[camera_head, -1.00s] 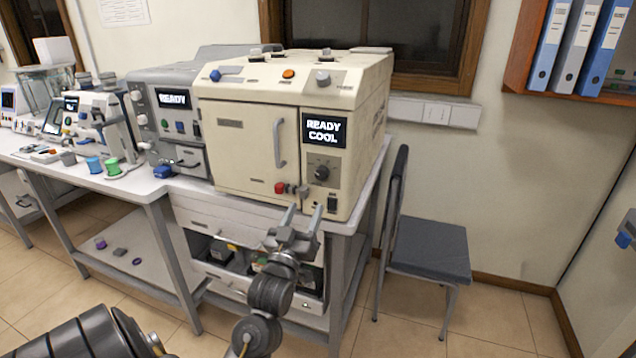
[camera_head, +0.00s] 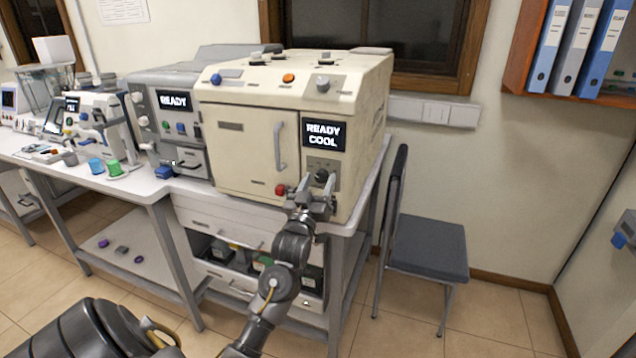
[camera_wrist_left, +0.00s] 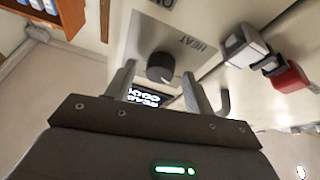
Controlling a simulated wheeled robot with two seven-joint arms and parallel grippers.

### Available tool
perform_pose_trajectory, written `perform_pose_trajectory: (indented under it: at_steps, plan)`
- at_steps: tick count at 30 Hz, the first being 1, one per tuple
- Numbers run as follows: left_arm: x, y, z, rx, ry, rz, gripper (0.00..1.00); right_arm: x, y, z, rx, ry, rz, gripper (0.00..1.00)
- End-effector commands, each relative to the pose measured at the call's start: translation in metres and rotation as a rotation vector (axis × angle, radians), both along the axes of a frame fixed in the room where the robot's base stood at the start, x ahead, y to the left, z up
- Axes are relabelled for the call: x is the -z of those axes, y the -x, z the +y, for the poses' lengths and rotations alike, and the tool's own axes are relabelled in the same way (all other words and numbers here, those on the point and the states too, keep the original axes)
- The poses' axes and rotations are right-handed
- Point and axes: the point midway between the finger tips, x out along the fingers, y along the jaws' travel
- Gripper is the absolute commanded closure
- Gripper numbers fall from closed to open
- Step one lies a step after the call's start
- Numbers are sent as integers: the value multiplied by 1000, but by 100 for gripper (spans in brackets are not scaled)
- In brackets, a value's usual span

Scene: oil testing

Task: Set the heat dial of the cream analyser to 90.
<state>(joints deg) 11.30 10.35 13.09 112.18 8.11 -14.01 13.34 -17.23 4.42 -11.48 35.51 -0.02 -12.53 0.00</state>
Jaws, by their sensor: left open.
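The cream analyser (camera_head: 245,150) stands on the bench, its screen (camera_head: 323,136) reading READY COOL. Its black heat dial (camera_head: 321,176) is on the panel below the screen. In the left wrist view the dial (camera_wrist_left: 160,67) sits on a plate marked HEAT, between the fingers of my left gripper (camera_wrist_left: 158,82). The fingers are open, one on each side of the dial, with gaps visible. In the head view the left gripper (camera_head: 318,186) is in front of the dial and hides the lower panel. The dial's pointer setting cannot be read. My right gripper is not in view.
A red knob (camera_head: 281,190) is left of the gripper, and shows in the wrist view (camera_wrist_left: 290,78) beside a grey part. The door handle (camera_head: 280,147) stands out left of the screen. A grey analyser (camera_head: 165,125) is further left. A chair (camera_head: 428,245) stands right.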

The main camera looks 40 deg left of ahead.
Motion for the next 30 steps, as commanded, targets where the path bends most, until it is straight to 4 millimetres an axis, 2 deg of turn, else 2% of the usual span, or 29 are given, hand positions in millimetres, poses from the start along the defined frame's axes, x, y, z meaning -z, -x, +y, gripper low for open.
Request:
perform_pose_trajectory:
  at_steps: [3,13,23,30]
  plan:
    - [0,0,0,0,0,0,47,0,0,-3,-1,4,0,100]
    - [0,0,0,0,0,0,90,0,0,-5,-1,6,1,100]
    - [-1,1,0,0,-46,17,91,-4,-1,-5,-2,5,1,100]
    - [-2,1,2,0,-189,66,91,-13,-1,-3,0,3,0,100]
